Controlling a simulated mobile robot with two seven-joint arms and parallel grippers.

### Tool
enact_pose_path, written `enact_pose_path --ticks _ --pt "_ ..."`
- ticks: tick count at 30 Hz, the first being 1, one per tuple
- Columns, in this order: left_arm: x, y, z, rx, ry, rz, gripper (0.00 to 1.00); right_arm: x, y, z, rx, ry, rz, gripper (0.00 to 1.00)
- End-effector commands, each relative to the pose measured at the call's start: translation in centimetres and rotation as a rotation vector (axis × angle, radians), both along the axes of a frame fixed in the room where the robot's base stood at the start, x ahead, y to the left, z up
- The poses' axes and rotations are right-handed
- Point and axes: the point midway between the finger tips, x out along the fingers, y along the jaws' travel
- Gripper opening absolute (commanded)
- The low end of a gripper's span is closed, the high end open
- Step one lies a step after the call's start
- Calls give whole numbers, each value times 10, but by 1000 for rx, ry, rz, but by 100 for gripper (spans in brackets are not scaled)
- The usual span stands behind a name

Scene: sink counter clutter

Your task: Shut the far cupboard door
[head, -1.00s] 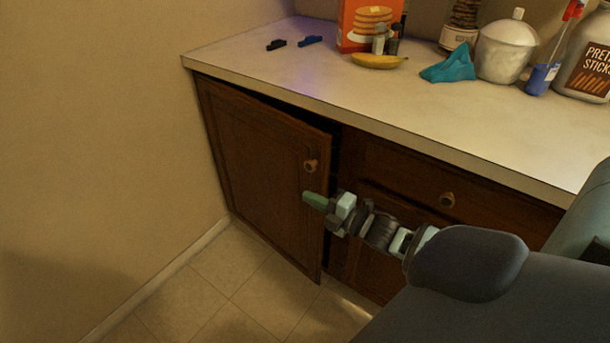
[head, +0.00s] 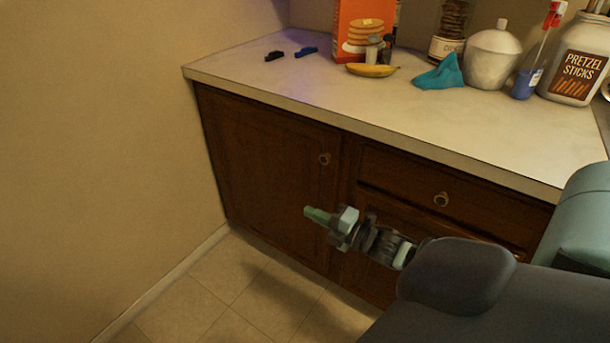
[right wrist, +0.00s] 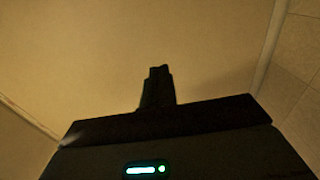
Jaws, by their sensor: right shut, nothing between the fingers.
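The far cupboard door (head: 265,165) is dark brown wood with a round knob (head: 324,159) near its upper right edge. It looks flush with the cabinet front, with no gap showing along its top or right edge. My right gripper (head: 312,214) is shut and empty, in front of the door's lower right part and below the knob. I cannot tell whether its tip touches the door. In the right wrist view my shut fingers (right wrist: 157,88) point toward the plain beige wall. My left gripper is not in view.
The counter (head: 440,125) overhangs the cabinet; on it stand an orange box (head: 360,25), a banana (head: 372,70), a teal cloth (head: 440,74) and a pretzel jar (head: 577,72). A drawer (head: 410,180) is right of the door. The beige wall (head: 90,140) closes the left side. The tiled floor (head: 215,300) is clear.

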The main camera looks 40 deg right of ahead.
Motion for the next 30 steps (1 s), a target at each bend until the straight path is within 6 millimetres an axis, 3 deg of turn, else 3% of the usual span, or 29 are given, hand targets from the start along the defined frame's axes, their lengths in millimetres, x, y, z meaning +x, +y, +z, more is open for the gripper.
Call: enact_pose_path --ticks 6,12,30 --pt "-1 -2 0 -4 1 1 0 -34 -20 -1 0 2 0 0" --pt "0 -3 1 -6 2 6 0 -54 -33 0 1 1 0 0" --pt "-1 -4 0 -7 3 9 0 -61 -37 0 1 -1 0 0"
